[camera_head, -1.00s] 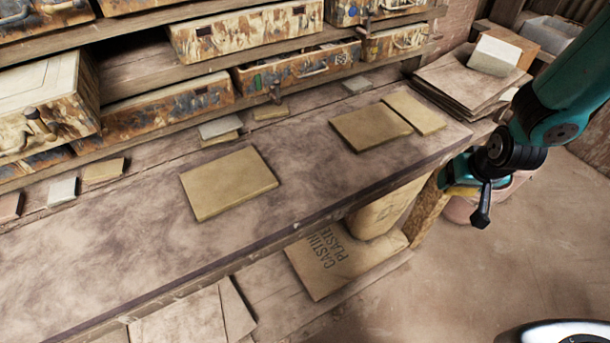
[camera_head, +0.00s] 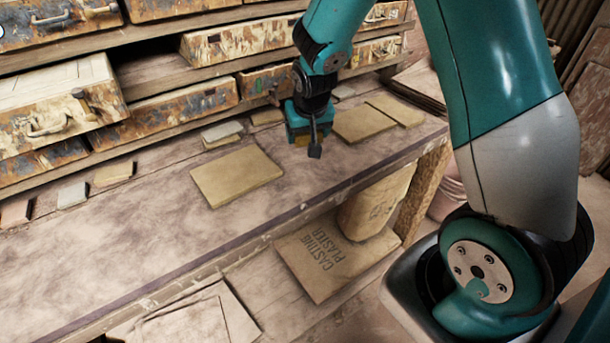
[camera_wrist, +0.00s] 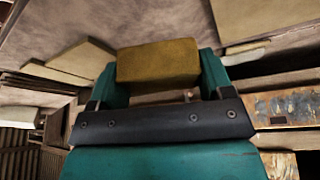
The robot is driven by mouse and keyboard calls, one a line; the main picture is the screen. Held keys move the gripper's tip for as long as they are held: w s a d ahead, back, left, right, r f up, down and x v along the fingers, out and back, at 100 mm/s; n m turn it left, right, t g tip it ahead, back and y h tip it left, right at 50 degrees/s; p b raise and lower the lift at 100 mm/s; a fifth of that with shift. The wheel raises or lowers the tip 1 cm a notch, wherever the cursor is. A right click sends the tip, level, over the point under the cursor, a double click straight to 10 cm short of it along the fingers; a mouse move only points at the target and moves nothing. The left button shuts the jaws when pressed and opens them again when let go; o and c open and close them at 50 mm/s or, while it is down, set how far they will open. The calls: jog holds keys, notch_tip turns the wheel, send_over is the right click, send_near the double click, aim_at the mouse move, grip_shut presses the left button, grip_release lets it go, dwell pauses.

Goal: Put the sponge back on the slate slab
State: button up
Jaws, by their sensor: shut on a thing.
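My gripper (camera_head: 303,137) is over the bench, between the front ochre slab (camera_head: 237,176) and a second ochre slab (camera_head: 363,123) to the right. In the wrist view it is shut on the sponge (camera_wrist: 158,62), a yellow-brown block held between the two teal fingers. The sponge is mostly hidden by the gripper in the head view. A third, paler slab (camera_head: 396,109) lies against the second one. All three slabs look ochre and lie flat; I cannot tell which is the slate slab. In the wrist view a slab (camera_wrist: 255,16) shows at upper right.
The dusty bench (camera_head: 110,245) has clear room at left. Small tiles lie along its back, including a grey tile (camera_head: 222,130) and a pale tile (camera_head: 72,194). Shelves of worn drawers (camera_head: 172,110) rise behind.

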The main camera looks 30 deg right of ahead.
jog(key=w+d+r+m+h+b, duration=0.1)
jog(key=d+r+m+b, duration=0.1)
jog(key=d+r+m, duration=0.45)
jog(key=n+p, duration=0.1)
jog(key=p, duration=0.1)
send_near(320, 164)
jog(key=shift+g, duration=0.3)
jog(key=x, duration=0.3)
jog(key=w+x, duration=0.1)
jog(key=x, duration=0.2)
jog(key=shift+f, duration=0.15)
jog(key=shift+f, duration=0.2)
jog(key=o, duration=0.9)
jog(key=shift+r, duration=0.1)
